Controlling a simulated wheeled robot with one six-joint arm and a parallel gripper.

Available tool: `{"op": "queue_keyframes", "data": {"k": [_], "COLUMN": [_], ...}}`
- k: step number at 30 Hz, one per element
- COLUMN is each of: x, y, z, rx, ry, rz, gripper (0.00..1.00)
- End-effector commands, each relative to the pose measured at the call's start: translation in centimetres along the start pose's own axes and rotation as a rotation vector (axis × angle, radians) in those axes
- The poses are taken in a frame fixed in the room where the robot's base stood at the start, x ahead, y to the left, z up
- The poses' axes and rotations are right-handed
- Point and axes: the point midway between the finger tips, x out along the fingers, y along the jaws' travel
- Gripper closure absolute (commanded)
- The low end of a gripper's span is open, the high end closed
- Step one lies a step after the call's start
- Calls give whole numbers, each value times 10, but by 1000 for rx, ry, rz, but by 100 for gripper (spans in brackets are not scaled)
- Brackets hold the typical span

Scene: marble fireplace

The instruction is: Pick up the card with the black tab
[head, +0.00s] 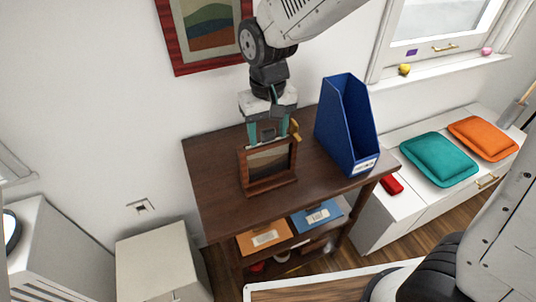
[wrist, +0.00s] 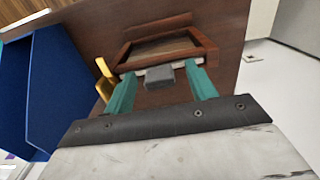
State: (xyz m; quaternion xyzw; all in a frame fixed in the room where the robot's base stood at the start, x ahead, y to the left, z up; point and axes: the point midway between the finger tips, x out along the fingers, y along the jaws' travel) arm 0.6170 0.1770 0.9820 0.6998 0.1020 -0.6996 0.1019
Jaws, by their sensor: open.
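A dark grey-black tab (wrist: 160,78) shows between my gripper's teal fingers in the wrist view; it also shows in the head view (head: 267,132). A thin pale edge beside it looks like the card's top; the rest of the card is hidden. It stands at a brown wooden frame-like holder (head: 268,188) on the dark wooden table (head: 215,181). The holder's rim also shows in the wrist view (wrist: 125,57). My gripper (head: 267,138) points down over the holder, fingers open on either side of the tab, with visible gaps in the wrist view (wrist: 161,72).
A yellow object (head: 295,131) is close beside the right finger. A tall blue file holder (head: 345,130) stands to the right on the table. Orange (head: 264,238) and blue (head: 318,215) items lie on the shelf below. The table's left part is clear.

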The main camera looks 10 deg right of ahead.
Motion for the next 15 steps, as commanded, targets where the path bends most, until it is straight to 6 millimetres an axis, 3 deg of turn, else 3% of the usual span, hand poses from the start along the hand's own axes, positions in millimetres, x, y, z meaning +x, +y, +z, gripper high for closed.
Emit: {"op": "queue_keyframes", "data": {"k": [5, 12, 15], "x": [0, 0, 0], "y": [0, 0, 0], "z": [0, 0, 0], "rx": [0, 0, 0], "ry": [0, 0, 0], "rz": [0, 0, 0], "gripper": [44, 100, 100]}}
